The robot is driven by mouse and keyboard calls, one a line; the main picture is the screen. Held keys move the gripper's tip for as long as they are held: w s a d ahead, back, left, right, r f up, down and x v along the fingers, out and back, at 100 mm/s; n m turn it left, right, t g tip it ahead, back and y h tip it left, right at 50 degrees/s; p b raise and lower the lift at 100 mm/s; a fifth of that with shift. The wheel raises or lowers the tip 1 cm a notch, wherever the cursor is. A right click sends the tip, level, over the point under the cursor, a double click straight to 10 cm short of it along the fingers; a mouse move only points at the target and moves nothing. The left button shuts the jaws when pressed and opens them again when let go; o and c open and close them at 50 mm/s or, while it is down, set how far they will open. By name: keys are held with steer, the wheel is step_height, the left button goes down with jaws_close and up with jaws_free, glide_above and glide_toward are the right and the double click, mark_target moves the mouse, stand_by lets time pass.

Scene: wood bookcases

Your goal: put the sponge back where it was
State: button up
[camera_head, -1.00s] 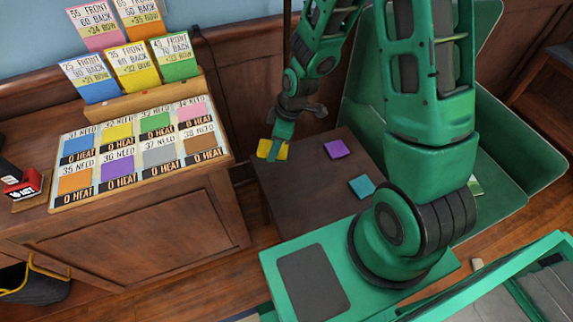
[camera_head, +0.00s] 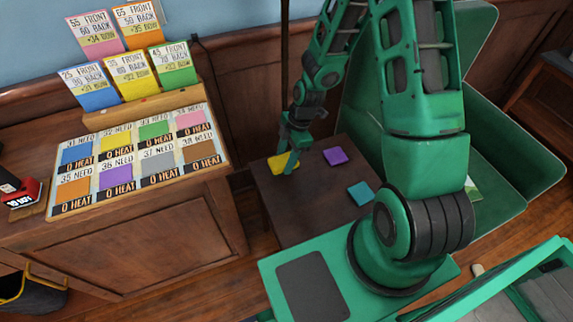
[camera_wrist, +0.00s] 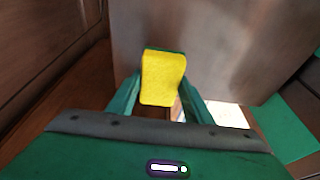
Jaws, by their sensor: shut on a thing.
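My gripper (camera_head: 292,156) is shut on a yellow sponge (camera_head: 282,164) over the left back part of the small dark table (camera_head: 292,208). In the wrist view the yellow sponge (camera_wrist: 162,80) stands out between the two green fingers, slightly tilted. A purple square pad (camera_head: 335,156) and a teal square pad (camera_head: 360,193) lie flat on the same table, apart from the gripper. I cannot tell whether the yellow sponge touches the table top.
At left a wooden cabinet (camera_head: 150,240) carries a board of coloured squares (camera_head: 140,165) and a rack of upright cards (camera_head: 128,65). A red stamp-like object (camera_head: 22,192) sits at its left end. A green bin-like panel (camera_head: 485,140) stands right of the table. The table's front is clear.

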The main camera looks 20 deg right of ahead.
steer(key=shift+w+d+f, duration=0.4)
steer(key=shift+d+f, duration=0.2)
steer(key=shift+f, duration=1.85)
steer(key=o, duration=1)
steer(key=shift+f, duration=0.1)
